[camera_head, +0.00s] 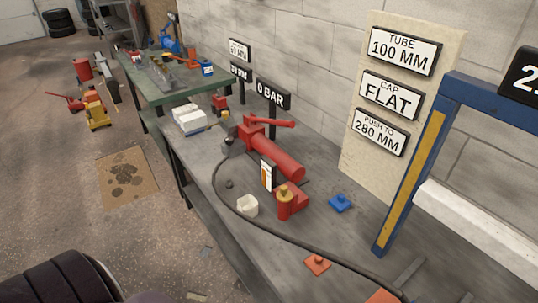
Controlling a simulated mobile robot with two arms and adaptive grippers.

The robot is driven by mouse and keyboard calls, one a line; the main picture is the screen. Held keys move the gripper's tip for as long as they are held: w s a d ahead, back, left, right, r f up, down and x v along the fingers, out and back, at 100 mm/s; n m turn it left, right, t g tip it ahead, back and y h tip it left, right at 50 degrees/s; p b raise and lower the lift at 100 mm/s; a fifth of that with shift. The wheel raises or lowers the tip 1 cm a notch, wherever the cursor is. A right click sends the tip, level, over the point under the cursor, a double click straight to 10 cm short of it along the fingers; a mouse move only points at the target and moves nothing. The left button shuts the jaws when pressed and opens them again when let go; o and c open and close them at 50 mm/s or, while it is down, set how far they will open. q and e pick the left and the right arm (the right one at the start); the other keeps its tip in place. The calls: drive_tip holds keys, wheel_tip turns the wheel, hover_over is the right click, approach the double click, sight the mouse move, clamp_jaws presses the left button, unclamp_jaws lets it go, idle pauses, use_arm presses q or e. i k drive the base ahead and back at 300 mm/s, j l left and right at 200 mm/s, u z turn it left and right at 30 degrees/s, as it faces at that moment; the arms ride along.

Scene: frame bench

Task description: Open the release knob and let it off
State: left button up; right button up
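A red hand pump (277,155) with a red lever handle (270,123) lies on the grey workbench. A grey block (233,147) sits at its left end, and a black hose (222,196) curves from there along the bench front. The release knob is too small to tell apart, so I cannot see whether it is open or shut. A sign above the pump reads 0 BAR (273,94).
A red block with a yellow-brown top (287,202), a cream cup (247,206), a blue piece (340,203) and an orange piece (317,264) stand on the bench. A blue press frame (414,185) rises at right. Signs hang on a pale board (360,155).

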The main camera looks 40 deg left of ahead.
sight(229, 140)
drive_tip(key=u, duration=1.4)
drive_tip(key=i+j, duration=0.1)
